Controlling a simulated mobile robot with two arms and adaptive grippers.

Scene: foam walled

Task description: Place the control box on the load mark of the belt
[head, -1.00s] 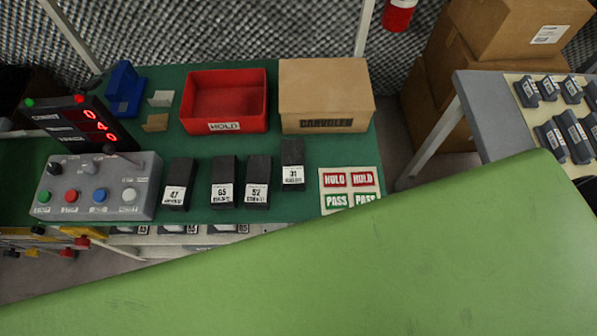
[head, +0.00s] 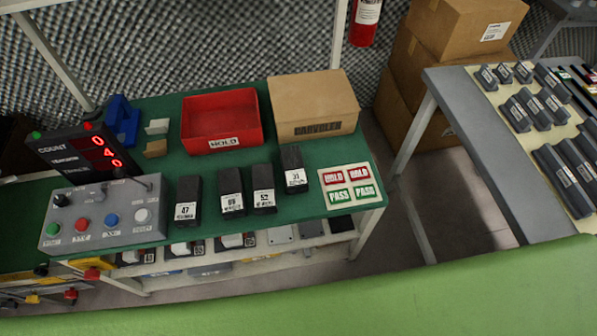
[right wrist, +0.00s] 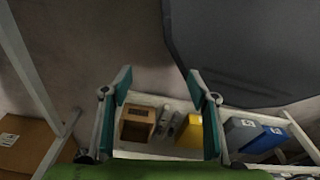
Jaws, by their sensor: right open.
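A grey box with coloured buttons and a lever (head: 100,212) stands at the left of the green table (head: 290,213) in the head view; it looks most like a control box. I cannot make out a belt or a load mark. My right gripper (right wrist: 158,82) is open and empty in the right wrist view, above the floor and a low shelf. Neither gripper shows in the head view. A large green part of mine covers the bottom of the head view and hides what lies beneath.
A display (head: 85,152), red bin (head: 221,118), carton (head: 313,104), several black labelled blocks (head: 232,192) and a sign card (head: 349,186) crowd the table. A grey-edged table (head: 470,130) with dark units stands right. The wrist view shows a shelf with a yellow bin (right wrist: 190,131).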

